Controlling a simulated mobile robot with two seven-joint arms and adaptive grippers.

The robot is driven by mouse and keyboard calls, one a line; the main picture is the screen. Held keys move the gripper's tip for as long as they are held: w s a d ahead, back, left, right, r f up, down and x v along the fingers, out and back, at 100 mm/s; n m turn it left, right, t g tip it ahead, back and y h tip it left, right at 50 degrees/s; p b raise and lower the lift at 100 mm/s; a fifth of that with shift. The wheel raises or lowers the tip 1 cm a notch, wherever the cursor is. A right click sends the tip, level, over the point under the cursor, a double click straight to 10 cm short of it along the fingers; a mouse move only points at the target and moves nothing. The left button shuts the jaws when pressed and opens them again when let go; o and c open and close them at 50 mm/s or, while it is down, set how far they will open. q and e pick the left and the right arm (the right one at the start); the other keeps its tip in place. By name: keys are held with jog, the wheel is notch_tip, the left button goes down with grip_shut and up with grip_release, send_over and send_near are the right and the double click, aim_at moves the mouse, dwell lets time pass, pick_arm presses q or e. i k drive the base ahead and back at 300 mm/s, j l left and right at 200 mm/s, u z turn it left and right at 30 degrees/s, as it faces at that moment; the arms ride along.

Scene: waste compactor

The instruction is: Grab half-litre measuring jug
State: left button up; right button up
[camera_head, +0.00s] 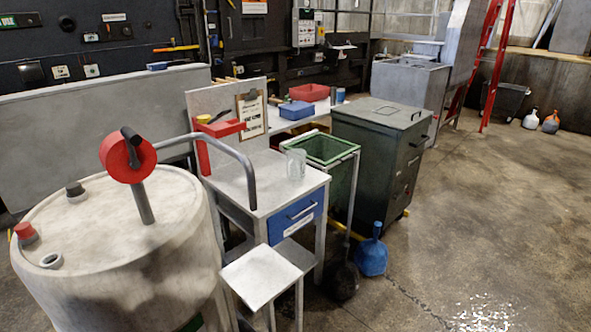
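A clear, see-through jug (296,165) stands upright on the small white-topped workbench (262,183), near its back right corner. Its markings are too small to read. Neither of my grippers shows in the head view, and nothing is touching the jug.
A large pale drum (110,235) with a red-wheeled pump (128,158) and curved grey pipe stands left of the bench. A red bracket (222,130) rises at the bench's back left. A low stool (260,275), green bin (329,148) and blue container (371,253) stand nearby. Right floor is open.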

aim_at(294, 167)
jog(key=i+l+z, duration=0.95)
jog(key=i+u, duration=0.3)
jog(key=i+l+u, duration=0.25)
jog(key=i, duration=0.2)
jog(key=i+l+u, duration=0.3)
jog(key=i+j, duration=0.05)
